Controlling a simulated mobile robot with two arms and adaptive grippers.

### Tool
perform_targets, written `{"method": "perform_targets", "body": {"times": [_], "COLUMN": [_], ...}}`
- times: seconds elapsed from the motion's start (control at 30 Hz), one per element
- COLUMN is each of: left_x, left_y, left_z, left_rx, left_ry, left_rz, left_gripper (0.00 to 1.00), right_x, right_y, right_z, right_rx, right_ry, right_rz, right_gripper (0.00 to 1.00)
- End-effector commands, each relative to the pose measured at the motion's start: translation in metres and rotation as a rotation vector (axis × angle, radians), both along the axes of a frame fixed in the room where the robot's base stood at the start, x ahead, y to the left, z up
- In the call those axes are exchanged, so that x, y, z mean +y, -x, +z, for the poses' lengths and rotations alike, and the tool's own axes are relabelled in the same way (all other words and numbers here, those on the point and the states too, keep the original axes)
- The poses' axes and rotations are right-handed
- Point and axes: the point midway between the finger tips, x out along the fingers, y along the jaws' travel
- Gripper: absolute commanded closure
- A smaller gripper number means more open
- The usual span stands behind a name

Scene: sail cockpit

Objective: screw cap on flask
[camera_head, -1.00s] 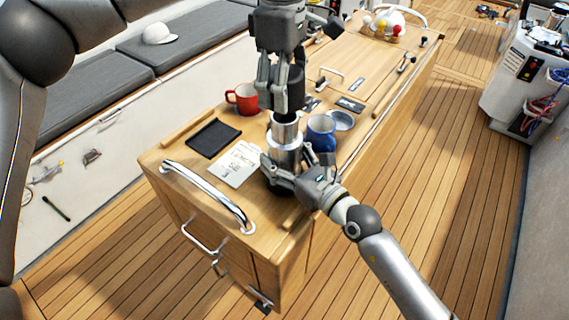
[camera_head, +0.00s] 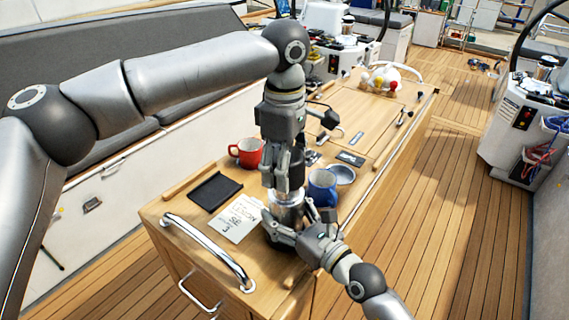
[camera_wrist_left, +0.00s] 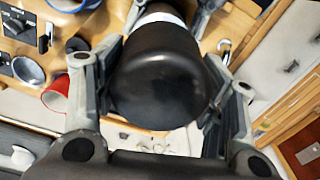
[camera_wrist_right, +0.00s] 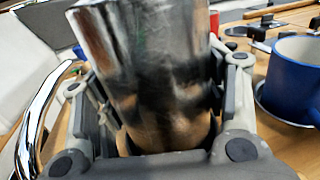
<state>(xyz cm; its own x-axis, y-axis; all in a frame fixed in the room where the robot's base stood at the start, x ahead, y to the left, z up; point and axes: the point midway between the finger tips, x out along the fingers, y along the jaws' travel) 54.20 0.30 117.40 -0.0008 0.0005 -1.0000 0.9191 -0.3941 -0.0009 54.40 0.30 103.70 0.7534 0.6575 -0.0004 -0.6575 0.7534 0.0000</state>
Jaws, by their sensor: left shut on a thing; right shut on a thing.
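The silver flask (camera_head: 287,207) stands upright at the front part of the wooden cockpit table. My right gripper (camera_head: 287,226) is shut around its lower body; the flask's metal side (camera_wrist_right: 150,80) fills the middle of the right wrist view. My left gripper (camera_head: 283,178) is above, pointing down, shut on the black cap (camera_head: 296,174). The cap (camera_wrist_left: 160,82) shows large between the fingers in the left wrist view. The cap is in line over the flask's mouth and looks close to or touching it; the fingers hide the joint, so I cannot tell whether it is seated.
A blue mug (camera_head: 322,188) stands close right of the flask, with a grey bowl (camera_head: 342,174) behind it. A red mug (camera_head: 246,152) is to the left. A black tray (camera_head: 214,191), a note (camera_head: 237,218) and a chrome rail (camera_head: 210,252) lie nearby.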

Motion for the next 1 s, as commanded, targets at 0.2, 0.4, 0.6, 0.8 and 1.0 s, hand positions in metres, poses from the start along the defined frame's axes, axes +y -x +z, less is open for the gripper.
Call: {"method": "perform_targets", "body": {"times": [0.2,0.4,0.6,0.8,1.0], "left_x": [0.000,0.000,0.000,0.000,0.000], "left_y": [0.000,0.000,0.000,0.000,0.000], "left_z": [-0.012,-0.017,-0.017,-0.017,-0.020], "left_rx": [0.002,0.000,0.000,0.000,0.001], "left_ry": [0.000,0.000,0.000,0.000,0.001], "left_rz": [0.000,0.001,0.000,0.000,0.000], "left_gripper": [0.64,0.64,0.64,0.64,0.64], "right_x": [0.000,0.000,0.000,0.000,0.000], "right_y": [0.000,0.000,0.000,0.000,0.000], "right_z": [0.000,0.000,0.000,0.000,0.000], "right_rx": [0.001,0.001,0.001,0.001,0.001], "right_ry": [-0.001,-0.001,-0.001,-0.001,-0.001], "right_rz": [0.000,0.000,0.000,0.000,0.000], "right_gripper": [0.78,0.78,0.78,0.78,0.78]}}
